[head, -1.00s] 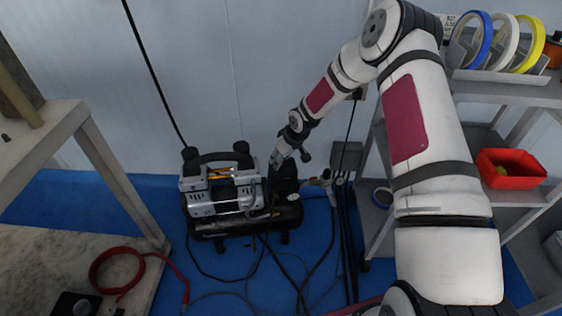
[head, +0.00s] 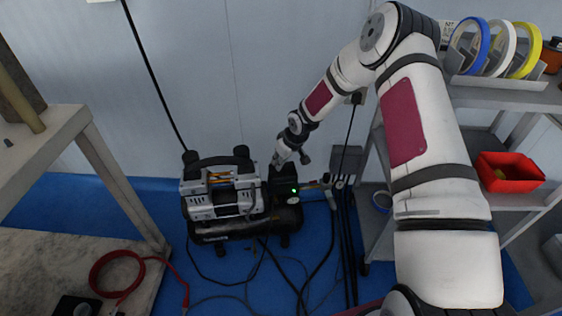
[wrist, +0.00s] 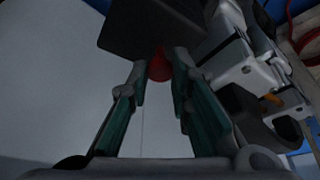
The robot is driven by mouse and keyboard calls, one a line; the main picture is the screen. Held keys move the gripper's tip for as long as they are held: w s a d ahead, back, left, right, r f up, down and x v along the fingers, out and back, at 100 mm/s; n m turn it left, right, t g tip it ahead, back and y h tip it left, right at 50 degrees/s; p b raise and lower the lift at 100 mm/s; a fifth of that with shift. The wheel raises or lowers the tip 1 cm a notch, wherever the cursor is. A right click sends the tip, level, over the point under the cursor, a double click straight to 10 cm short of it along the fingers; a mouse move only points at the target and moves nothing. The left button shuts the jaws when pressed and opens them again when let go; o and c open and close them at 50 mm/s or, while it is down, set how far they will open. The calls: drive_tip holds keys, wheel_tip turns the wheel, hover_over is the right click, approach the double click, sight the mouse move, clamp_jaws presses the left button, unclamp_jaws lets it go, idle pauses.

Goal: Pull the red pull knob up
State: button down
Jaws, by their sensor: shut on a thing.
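The red pull knob (wrist: 160,67) shows in the wrist view as a small round red part beside a dark box. My gripper (wrist: 160,72) has its two fingers closed around the knob, one on each side. In the head view my gripper (head: 277,163) is above the black switch box (head: 282,180) at the right end of the air compressor (head: 218,190). The knob cannot be made out there. A small green light (head: 295,190) is lit on the switch box.
The compressor stands on the blue floor close to the wall. Black hoses and cables (head: 345,240) lie to its right. A shelf rack (head: 490,150) with tape rolls and a red bin (head: 510,172) stands at right, and a workbench (head: 120,180) at left.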

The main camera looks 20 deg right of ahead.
drive_tip(key=shift+r, duration=0.1)
drive_tip(key=c, duration=1.4)
unclamp_jaws()
drive_tip(key=shift+c, duration=0.2)
drive_tip(key=v, duration=1.2)
